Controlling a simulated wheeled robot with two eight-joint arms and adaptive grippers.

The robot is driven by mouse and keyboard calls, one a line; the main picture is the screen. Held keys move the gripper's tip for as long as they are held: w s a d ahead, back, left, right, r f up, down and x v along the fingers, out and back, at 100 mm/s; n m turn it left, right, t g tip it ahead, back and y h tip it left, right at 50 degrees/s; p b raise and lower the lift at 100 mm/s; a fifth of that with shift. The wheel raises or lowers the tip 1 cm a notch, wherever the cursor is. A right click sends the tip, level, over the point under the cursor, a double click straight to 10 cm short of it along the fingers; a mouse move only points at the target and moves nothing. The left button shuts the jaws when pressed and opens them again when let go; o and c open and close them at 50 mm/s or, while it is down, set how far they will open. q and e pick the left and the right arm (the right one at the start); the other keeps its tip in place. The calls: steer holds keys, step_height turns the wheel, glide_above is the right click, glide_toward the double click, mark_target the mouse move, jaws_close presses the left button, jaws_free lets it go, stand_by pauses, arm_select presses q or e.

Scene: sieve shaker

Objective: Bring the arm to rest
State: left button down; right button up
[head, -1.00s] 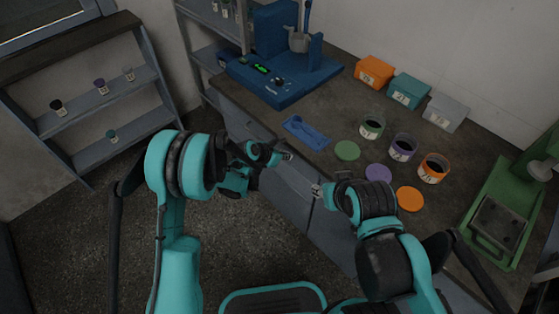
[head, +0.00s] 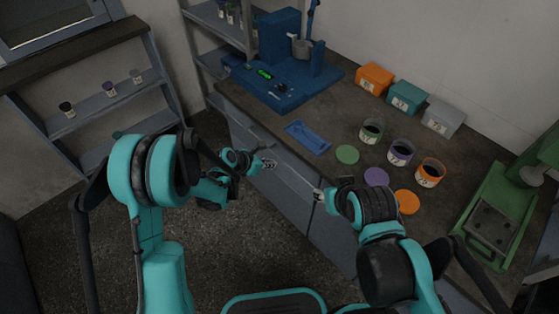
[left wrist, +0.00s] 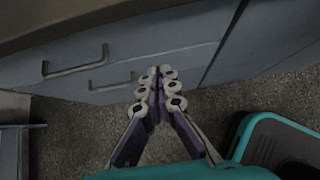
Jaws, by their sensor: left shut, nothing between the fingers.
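My left gripper (head: 270,163) is shut and empty, held in front of the bench's drawers in the head view. In the left wrist view its fingers (left wrist: 158,90) meet, with nothing between them. My right gripper (head: 320,194) is at the bench's front edge in the head view; it is small and partly hidden by its own arm, so its jaws cannot be made out.
The bench (head: 264,126) carries a blue sieve shaker (head: 280,85), a blue tray (head: 307,137), several jars and lids, orange (head: 374,78), teal (head: 407,96) and grey boxes (head: 442,116), and a green machine (head: 500,215). A shelf (head: 110,98) stands left. Floor between is clear.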

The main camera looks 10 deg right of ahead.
arm_select(q)
steer(key=v, duration=0.3)
steer(key=shift+s, duration=0.1)
steer(key=s+a+r+m+t+y, duration=0.1)
steer(key=s+a+r+m+y, duration=0.1)
steer(key=s+a+r+m, duration=0.4)
steer(key=s+a+r+m+y, duration=0.25)
steer(key=a+r+m, duration=0.3)
steer(key=r, duration=0.35)
steer(key=s+a+r+m+y, duration=0.1)
steer(key=s+a+m, duration=0.3)
steer(key=s+m, duration=0.2)
steer(key=s+a+r+m+t+y, duration=0.1)
steer(key=s+a+r+m+y, duration=0.1)
steer(key=s+a+m, duration=0.3)
steer(key=s+m, duration=0.2)
steer(key=s, duration=0.2)
steer(key=shift+s+a, duration=0.2)
steer(key=shift+a, duration=0.1)
